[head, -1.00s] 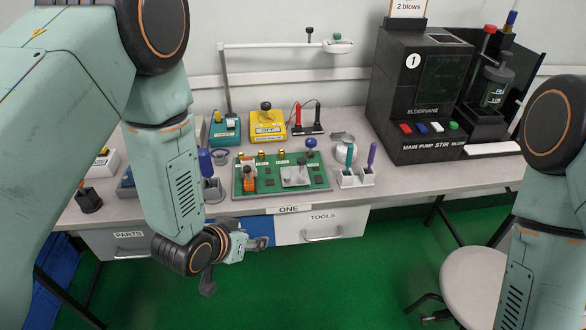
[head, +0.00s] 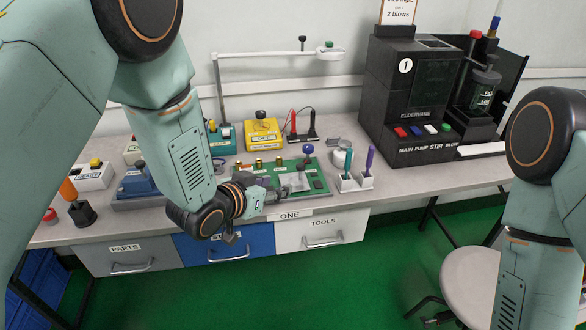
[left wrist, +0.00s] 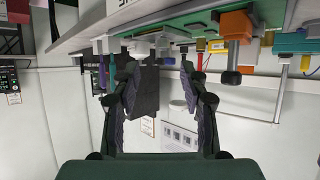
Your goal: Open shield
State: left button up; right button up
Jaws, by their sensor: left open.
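A green circuit board (head: 318,190) lies on the bench, with a pale grey metal shield (head: 297,181) on its front middle. I cannot tell whether the shield is shut. My left gripper (head: 286,192) is at the board's front edge, beside the shield, and hides part of the board's left side. In the left wrist view, which is upside down, the two dark fingers (left wrist: 159,65) are apart with nothing held. The board's green edge (left wrist: 195,17) runs along the top there. The shield is hard to pick out in that view. My right gripper is out of the picture.
A white holder (head: 352,184) with teal and purple tools stands right of the board. Behind are a yellow meter (head: 262,136) and red and black probes. A black machine (head: 405,100) stands back right. Drawers (head: 322,230) are below the bench edge.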

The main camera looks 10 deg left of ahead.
aim_at(300, 165)
pick_arm(q)
jog(key=shift+m+t+h, duration=0.3)
jog(key=w+d, duration=0.1)
jog(key=w, duration=0.1)
jog(key=w+d+b, duration=0.1)
jog(key=w, duration=0.2)
jog(key=w+d+b, duration=0.1)
jog(key=w+d, duration=0.1)
jog(key=shift+w+f, duration=0.3)
jog(key=shift+w, duration=0.1)
jog(key=shift+w+d, duration=0.15)
jog(key=shift+w, duration=0.05)
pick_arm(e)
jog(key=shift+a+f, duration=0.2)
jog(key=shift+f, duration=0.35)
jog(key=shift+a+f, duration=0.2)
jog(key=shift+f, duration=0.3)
pick_arm(q)
jog(key=shift+c, duration=0.4)
jog(key=shift+c, duration=0.6)
grip_shut()
